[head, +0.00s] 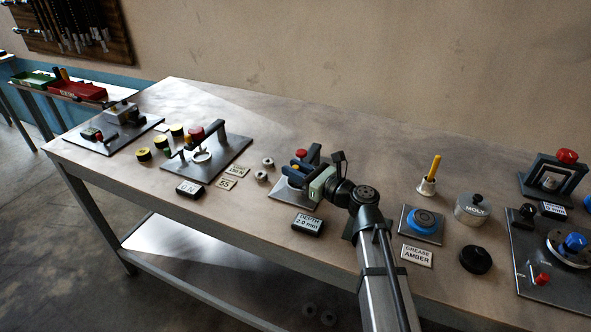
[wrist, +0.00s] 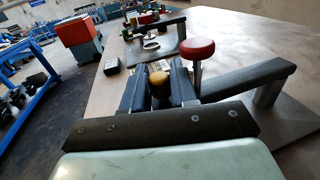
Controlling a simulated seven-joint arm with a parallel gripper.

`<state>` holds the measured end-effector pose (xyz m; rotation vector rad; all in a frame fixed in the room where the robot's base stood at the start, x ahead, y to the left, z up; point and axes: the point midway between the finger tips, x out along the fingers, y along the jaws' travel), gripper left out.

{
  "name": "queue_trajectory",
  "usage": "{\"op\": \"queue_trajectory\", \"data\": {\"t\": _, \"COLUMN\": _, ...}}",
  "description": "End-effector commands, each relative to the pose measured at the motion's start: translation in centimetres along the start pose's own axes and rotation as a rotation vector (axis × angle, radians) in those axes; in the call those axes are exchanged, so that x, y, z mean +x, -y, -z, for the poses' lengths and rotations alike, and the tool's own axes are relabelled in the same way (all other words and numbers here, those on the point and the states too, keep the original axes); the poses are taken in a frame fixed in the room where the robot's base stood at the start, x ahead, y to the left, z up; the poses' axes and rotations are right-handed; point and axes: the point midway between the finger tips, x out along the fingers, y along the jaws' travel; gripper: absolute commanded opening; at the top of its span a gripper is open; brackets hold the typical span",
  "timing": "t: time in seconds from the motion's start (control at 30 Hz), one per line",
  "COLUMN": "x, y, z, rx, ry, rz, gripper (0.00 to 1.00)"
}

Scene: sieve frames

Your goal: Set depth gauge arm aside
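The depth gauge (head: 285,190) stands on a small steel plate behind the "DEPTH 2.0 mm" display (head: 307,222). Its dark arm (wrist: 250,78) runs on the right of the wrist view, with a metal post (wrist: 267,93) under its outer part. A red knob on a stem (wrist: 197,50) rises beside my right finger. My gripper partly hides the gauge in the head view.
To the right are a grease pad (head: 424,222), a "MOLY" tin (head: 473,208) and a black cap (head: 475,259). The bench behind the gauge is clear.

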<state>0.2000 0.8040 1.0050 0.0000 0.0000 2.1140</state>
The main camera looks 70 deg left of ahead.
Motion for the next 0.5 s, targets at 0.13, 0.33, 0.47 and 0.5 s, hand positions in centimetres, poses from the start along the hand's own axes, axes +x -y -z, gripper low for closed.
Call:
{"op": "queue_trajectory", "data": {"t": 0.13, "x": -0.01, "y": 0.00, "z": 0.00, "rx": 0.000, "ry": 0.000, "rz": 0.000, "gripper": 0.04}}
{"op": "queue_trajectory", "data": {"t": 0.33, "x": -0.01, "y": 0.00, "z": 0.00, "rx": 0.000, "ry": 0.000, "rz": 0.000, "gripper": 0.00}}
{"op": "queue_trajectory", "data": {"t": 0.47, "x": -0.01, "y": 0.00, "z": 0.00, "rx": 0.000, "ry": 0.000, "rz": 0.000, "gripper": 0.00}}
{"op": "queue_trajectory", "data": {"t": 0.5, "x": -0.01, "y": 0.00, "z": 0.00, "rx": 0.000, "ry": 0.000, "rz": 0.000, "gripper": 0.00}}
